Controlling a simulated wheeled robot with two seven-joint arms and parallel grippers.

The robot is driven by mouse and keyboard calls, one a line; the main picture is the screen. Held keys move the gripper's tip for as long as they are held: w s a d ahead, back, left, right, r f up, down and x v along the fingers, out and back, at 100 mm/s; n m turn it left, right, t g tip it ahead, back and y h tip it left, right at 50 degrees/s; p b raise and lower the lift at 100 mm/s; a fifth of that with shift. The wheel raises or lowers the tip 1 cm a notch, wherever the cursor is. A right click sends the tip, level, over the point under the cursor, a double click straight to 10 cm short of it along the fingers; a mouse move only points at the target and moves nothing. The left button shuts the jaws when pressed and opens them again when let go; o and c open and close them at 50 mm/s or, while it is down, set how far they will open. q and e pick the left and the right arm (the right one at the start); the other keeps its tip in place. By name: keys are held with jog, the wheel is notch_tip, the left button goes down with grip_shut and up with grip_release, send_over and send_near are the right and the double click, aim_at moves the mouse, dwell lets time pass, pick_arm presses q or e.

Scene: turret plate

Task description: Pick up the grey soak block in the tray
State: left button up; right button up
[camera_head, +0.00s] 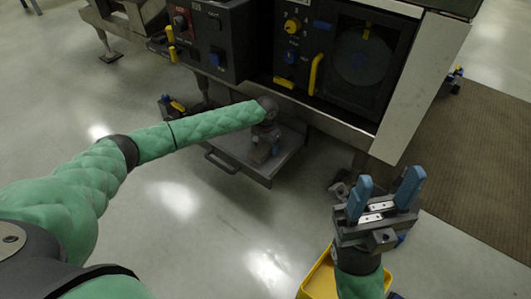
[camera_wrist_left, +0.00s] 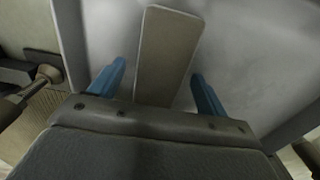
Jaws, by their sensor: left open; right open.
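The grey soak block (camera_wrist_left: 168,50) is a long flat-faced bar lying on the metal tray (camera_wrist_left: 235,70) in the left wrist view. My open left gripper (camera_wrist_left: 160,84) has one blue finger on each side of the block, with a gap visible on both sides. In the head view the left gripper (camera_head: 263,152) points down over the tray (camera_head: 272,174) under the machine; there the block is hidden or too small to make out. My right gripper (camera_head: 385,184) is open and empty, with its blue fingers pointing up, right of the tray.
The machine (camera_head: 340,60), with its control panels and yellow handles, overhangs the back of the tray. A yellow bin (camera_head: 320,279) stands on the floor beneath my right gripper. A brown mat (camera_head: 470,160) lies at the right.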

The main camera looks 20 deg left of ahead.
pick_arm(q)
jog(key=shift+f, duration=0.45)
jog(key=c, duration=1.2)
jog(key=shift+o, duration=0.2)
jog(key=shift+r, duration=0.15)
